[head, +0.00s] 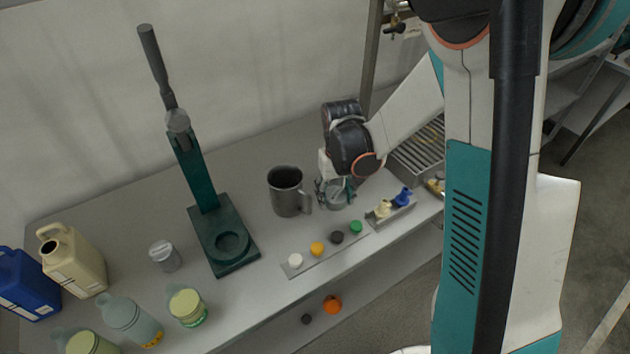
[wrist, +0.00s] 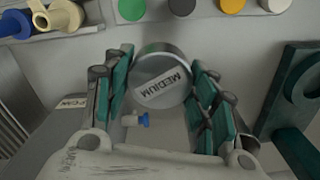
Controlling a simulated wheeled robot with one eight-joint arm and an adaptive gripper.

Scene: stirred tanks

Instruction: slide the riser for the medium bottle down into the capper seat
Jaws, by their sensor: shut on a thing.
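The riser (wrist: 162,78), a short grey metal cylinder with a "MEDIUM" label on its top, is between the fingers of my gripper (wrist: 162,98) in the wrist view. My gripper (head: 337,190) is shut on it, and the riser (head: 338,198) shows partly below the fingers in the head view. I cannot tell whether it touches the bench. The green capper (head: 203,180) stands to the left with its lever raised. Its round seat (head: 231,244) in the base looks empty. Part of the capper (wrist: 293,100) shows at the right of the wrist view.
A steel jug (head: 287,192) stands between my gripper and the capper. A strip with several coloured caps (head: 326,250) lies at the bench's front edge. A tray (head: 390,212) holds blue and cream fittings. Another grey cylinder (head: 165,257), bottles and jugs (head: 72,262) stand left.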

